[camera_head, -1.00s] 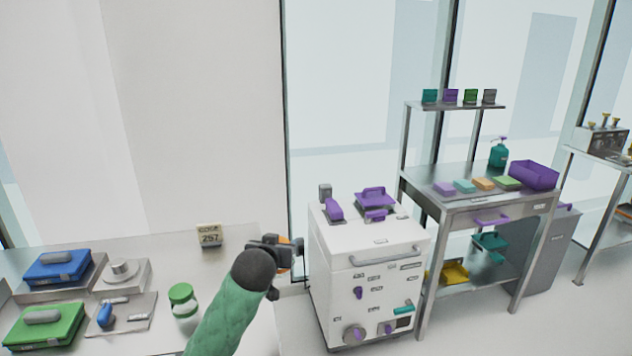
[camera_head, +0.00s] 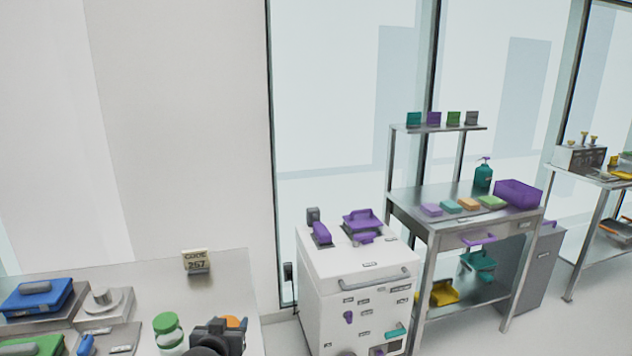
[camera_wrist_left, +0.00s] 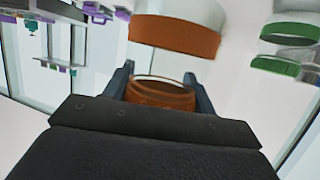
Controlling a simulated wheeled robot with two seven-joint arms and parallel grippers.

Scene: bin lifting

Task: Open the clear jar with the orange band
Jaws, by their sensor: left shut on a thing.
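My left gripper (camera_head: 222,330) is low in the head view, right of the green-lidded jar. In the left wrist view its fingers (camera_wrist_left: 160,90) are shut on an orange lid (camera_wrist_left: 160,97) with a pale curved rim. Beyond the lid is the jar's wide orange band (camera_wrist_left: 175,37), with pale clear wall next to it. A pale stretch lies between lid and band; I cannot tell whether the lid touches the jar. In the head view an orange part (camera_head: 236,323) shows behind the gripper; the rest is hidden. My right gripper is not in view.
A green-lidded jar (camera_head: 168,333) stands left of my gripper; its green lid also shows in the wrist view (camera_wrist_left: 276,66). A code sign (camera_head: 196,261) stands behind. A blue case (camera_head: 38,298) is at left. A white cabinet (camera_head: 355,275) stands to the right.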

